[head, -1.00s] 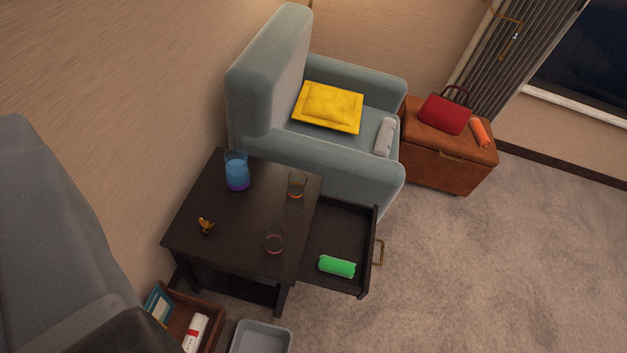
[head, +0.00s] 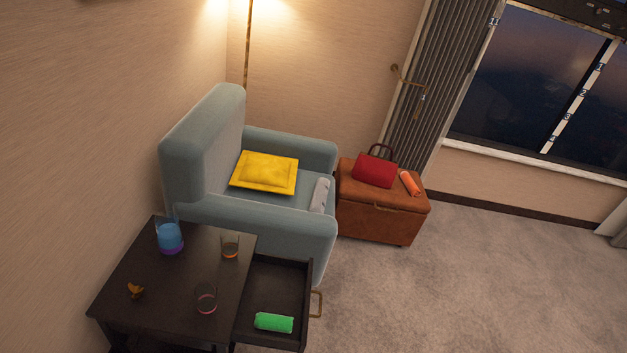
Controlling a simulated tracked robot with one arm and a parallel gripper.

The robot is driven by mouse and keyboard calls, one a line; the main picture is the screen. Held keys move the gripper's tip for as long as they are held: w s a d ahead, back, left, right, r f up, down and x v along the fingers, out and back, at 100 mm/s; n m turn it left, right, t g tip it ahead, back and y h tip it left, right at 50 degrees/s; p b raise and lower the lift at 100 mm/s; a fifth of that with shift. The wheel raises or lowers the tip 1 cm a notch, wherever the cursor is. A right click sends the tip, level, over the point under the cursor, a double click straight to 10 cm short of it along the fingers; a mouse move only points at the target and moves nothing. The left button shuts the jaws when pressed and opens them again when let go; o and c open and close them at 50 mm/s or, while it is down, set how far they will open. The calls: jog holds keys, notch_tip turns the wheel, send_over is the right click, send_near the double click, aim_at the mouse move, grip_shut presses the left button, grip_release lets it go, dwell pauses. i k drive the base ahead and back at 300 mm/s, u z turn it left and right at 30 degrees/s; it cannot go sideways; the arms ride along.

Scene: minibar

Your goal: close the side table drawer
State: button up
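The dark side table (head: 180,290) stands at the lower left in the head view. Its drawer (head: 277,273) is pulled out to the right, toward the open carpet. A brass handle (head: 316,304) is on the drawer's front. A green rolled item (head: 274,322) lies inside the drawer near its lower edge. My gripper is not in view.
On the table top are a blue and purple glass (head: 169,238), two small glasses (head: 230,247) and a small golden figure (head: 135,291). A blue-grey armchair (head: 202,150) stands behind the table. A brown ottoman (head: 383,215) is right of it. Carpet (head: 470,290) at right is clear.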

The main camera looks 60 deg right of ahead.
aim_at(276, 284)
jog(key=u, duration=1.15)
jog(key=k, duration=1.05)
jog(key=z, duration=1.45)
jog(key=i, duration=0.15)
jog(key=u, duration=0.2)
